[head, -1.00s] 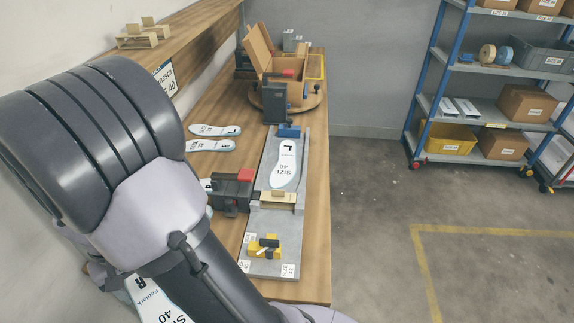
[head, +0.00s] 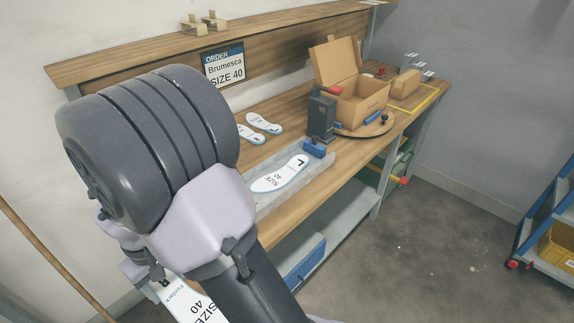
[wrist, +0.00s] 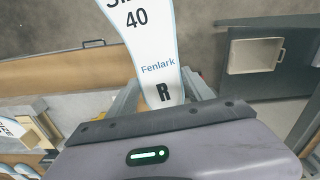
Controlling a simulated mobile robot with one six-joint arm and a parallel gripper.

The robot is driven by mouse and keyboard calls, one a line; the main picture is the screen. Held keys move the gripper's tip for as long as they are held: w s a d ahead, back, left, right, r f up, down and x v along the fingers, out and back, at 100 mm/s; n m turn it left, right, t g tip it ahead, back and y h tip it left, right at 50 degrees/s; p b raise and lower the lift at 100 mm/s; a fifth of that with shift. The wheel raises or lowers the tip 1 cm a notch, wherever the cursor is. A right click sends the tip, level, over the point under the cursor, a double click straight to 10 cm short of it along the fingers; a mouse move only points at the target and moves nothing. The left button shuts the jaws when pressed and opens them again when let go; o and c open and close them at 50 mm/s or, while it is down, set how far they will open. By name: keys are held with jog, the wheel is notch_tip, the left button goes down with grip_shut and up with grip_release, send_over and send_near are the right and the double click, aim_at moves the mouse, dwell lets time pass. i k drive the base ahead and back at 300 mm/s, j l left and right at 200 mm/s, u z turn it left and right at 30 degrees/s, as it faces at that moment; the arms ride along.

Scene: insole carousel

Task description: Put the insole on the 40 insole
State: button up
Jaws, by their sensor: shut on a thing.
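A white insole marked R, Fenlark and size 40 (head: 190,296) is held in my gripper (head: 158,284), low at the left in the head view; my arm covers part of it. In the wrist view the same insole (wrist: 150,45) extends upward from my gripper (wrist: 165,112), its R end at the jaws. Another insole marked L, SIZE 40 (head: 281,174) lies flat in a grey fixture (head: 318,165) on the bench, beyond my arm and apart from the held insole.
Two more insoles (head: 264,123) lie on the bench behind the fixture. An open cardboard box (head: 360,100) stands on a round turntable beside a dark post (head: 322,117). A sign (head: 224,66) reads ORDER Brumesca SIZE 40.

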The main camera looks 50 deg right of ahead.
aim_at(282, 175)
jog(key=l+u, duration=0.1)
jog(key=l, duration=0.35)
jog(key=k+l+u, duration=0.15)
jog(key=l, duration=0.25)
jog(key=l+u, duration=0.1)
jog(key=l, duration=0.3)
jog(key=k+l+u, duration=0.15)
jog(key=l, duration=0.25)
jog(key=k+l+u, duration=0.1)
jog(key=l, duration=0.3)
jog(key=k+l+u, duration=0.1)
jog(key=l, duration=0.3)
jog(key=i+l+u, duration=0.1)
jog(key=i+l, duration=0.25)
